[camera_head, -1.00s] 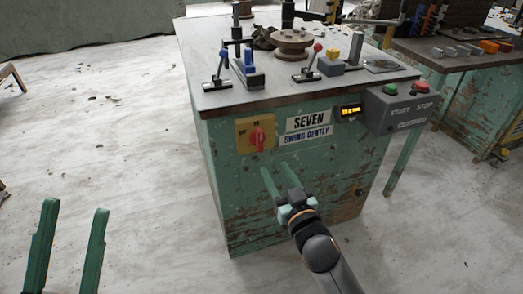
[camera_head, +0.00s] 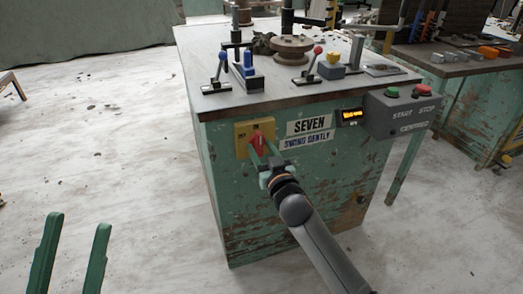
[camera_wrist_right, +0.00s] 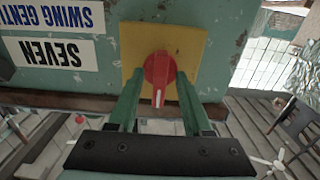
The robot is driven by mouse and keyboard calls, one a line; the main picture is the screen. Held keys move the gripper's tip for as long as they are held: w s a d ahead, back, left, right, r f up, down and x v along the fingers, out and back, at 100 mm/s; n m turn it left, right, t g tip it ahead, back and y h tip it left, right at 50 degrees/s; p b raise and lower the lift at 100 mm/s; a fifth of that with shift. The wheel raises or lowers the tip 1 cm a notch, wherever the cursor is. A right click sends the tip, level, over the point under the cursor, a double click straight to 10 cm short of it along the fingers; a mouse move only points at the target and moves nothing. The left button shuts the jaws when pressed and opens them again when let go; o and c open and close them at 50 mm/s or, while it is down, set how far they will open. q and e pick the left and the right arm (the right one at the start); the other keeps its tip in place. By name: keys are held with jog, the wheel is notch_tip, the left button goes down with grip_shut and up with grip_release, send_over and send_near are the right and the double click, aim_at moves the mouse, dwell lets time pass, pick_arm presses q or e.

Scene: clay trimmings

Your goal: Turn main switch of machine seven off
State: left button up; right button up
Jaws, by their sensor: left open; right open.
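The main switch is a red knob (camera_head: 258,141) on a yellow plate (camera_head: 242,128), on the front of the green machine marked SEVEN (camera_head: 309,125). In the upside-down right wrist view, the knob (camera_wrist_right: 159,72) has its white mark at the picture's bottom, toward the machine's top. Small labels on the plate are hard to read. My right gripper (camera_head: 263,147) is open at the knob; in the wrist view its fingers (camera_wrist_right: 159,85) stand on either side of it, with no clear grip. My left gripper (camera_head: 80,222) is open and empty at the lower left, away from the machine.
A grey START/STOP box (camera_head: 401,115) with green and red buttons juts from the machine's right corner, beside a small lit display (camera_head: 351,116). Levers and a round wheel (camera_head: 292,48) stand on top. Another bench (camera_head: 470,75) is at right.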

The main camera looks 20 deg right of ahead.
jog(key=shift+c, duration=0.2)
grip_shut()
dwell(0.4)
